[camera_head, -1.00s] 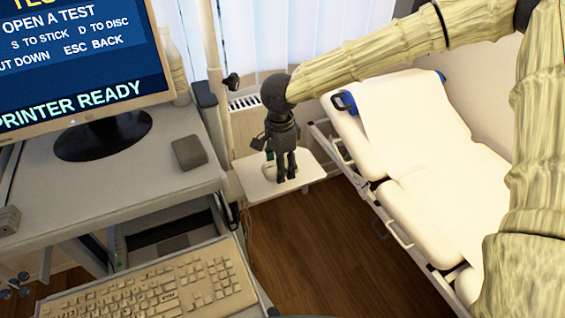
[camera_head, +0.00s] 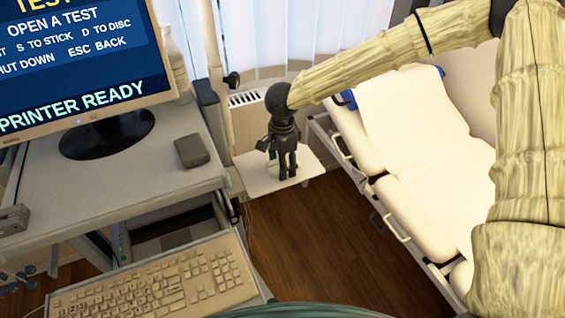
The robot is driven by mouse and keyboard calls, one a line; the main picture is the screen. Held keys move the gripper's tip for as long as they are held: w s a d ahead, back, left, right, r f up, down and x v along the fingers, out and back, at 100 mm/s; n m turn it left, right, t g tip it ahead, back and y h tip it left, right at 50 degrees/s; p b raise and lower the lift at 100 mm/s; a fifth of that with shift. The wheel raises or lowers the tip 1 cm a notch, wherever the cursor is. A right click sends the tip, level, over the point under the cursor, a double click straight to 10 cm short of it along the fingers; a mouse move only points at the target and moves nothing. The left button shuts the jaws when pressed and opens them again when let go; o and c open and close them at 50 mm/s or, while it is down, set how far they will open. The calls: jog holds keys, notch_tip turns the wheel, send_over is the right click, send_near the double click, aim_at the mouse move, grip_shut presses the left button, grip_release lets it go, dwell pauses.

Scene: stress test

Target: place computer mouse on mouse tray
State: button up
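A small white tray (camera_head: 312,168) stands out beside the desk's right side; I take it for the mouse tray. My gripper (camera_head: 288,177) points down over this tray, with its dark fingertips close to the surface. The fingers look near each other, but their opening is too small to judge. A small pale and green patch shows behind the fingers; I cannot tell what it is. I cannot make out a computer mouse for certain. A dark grey rounded box (camera_head: 192,150) lies on the desk, apart from my gripper.
A monitor (camera_head: 80,60) stands on the grey desk (camera_head: 110,185). A beige keyboard (camera_head: 165,285) lies lower in front. A padded bed with a side rail (camera_head: 410,150) is right of the tray. Brown floor (camera_head: 310,250) is open between them. A radiator (camera_head: 250,110) is behind.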

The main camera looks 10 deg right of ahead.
jog(key=shift+f, duration=0.1)
jog(key=o, duration=1.1)
jog(key=shift+c, duration=0.2)
notch_tip(320, 180, up, 12)
jog(key=b, duration=0.2)
jog(key=shift+b, duration=0.4)
